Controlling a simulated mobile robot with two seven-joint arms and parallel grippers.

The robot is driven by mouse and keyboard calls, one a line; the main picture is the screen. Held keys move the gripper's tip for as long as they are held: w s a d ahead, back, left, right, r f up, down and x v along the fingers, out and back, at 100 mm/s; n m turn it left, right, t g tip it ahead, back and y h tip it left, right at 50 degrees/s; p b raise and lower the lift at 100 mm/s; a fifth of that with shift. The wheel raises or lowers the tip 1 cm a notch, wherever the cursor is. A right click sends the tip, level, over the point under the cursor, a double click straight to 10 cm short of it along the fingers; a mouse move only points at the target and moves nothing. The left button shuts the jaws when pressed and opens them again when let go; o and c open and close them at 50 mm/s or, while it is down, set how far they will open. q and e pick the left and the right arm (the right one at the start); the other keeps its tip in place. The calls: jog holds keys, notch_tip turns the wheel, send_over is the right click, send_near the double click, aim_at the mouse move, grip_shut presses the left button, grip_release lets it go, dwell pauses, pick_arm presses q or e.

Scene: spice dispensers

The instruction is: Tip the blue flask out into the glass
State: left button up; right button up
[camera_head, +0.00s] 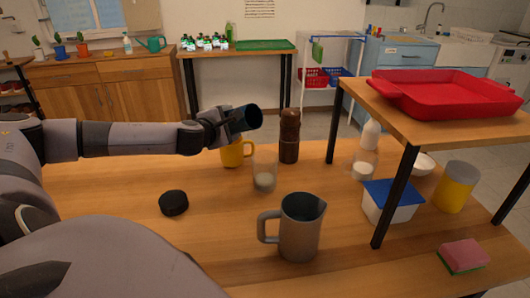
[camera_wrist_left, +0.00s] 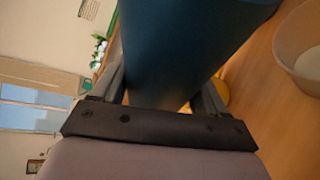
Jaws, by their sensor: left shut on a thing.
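The dark blue flask (camera_head: 244,118) is held in my left gripper (camera_head: 226,127), above the table. It lies tilted far over, its dark open mouth toward the right. The clear glass (camera_head: 264,164) stands upright on the table, just below and right of the flask's mouth, with pale stuff at its bottom. No stream shows between them. In the left wrist view the flask (camera_wrist_left: 185,45) fills the space between the fingers (camera_wrist_left: 165,85), and the glass (camera_wrist_left: 300,50) is at the right edge. My right gripper is not in view.
A yellow mug (camera_head: 234,153) stands behind the glass and a brown grinder (camera_head: 289,137) to its right. A grey jug (camera_head: 299,228) is in front; a black round lid (camera_head: 173,203) lies left. A raised shelf with a red tray (camera_head: 440,98) stands right.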

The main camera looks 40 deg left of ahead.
pick_arm(q)
jog(key=shift+d+r+n+h+p, duration=0.15)
jog(key=shift+n+h+p, duration=0.25)
jog(key=shift+p, duration=0.9)
jog(key=n+p, duration=0.1)
jog(key=p, duration=0.1)
jog(key=n+h+p, duration=0.1)
jog(key=p, duration=0.1)
jog(key=shift+d+r, duration=0.25)
jog(key=shift+d, duration=0.15)
jog(key=shift+n+h+p, duration=0.4)
jog(key=shift+h, duration=0.1)
jog(key=shift+a+n+h+p, duration=0.3)
jog(key=shift+n+p, duration=0.05)
jog(key=shift+n, duration=0.15)
jog(key=shift+a+n+h, duration=0.15)
jog(key=shift+n+h, duration=0.35)
jog(key=shift+a+f+n+h+b, duration=0.15)
jog(key=shift+f+n+h+b, duration=0.25)
jog(key=shift+n+h+b, duration=0.3)
jog(key=shift+n+b, duration=0.6)
jog(key=shift+b, duration=0.2)
jog(key=shift+h, duration=0.3)
notch_tip(320, 180, up, 5)
jog(key=p, duration=0.4)
jog(key=shift+r+p, duration=0.2)
jog(key=shift+p, duration=0.2)
jog(key=shift+f, duration=0.15)
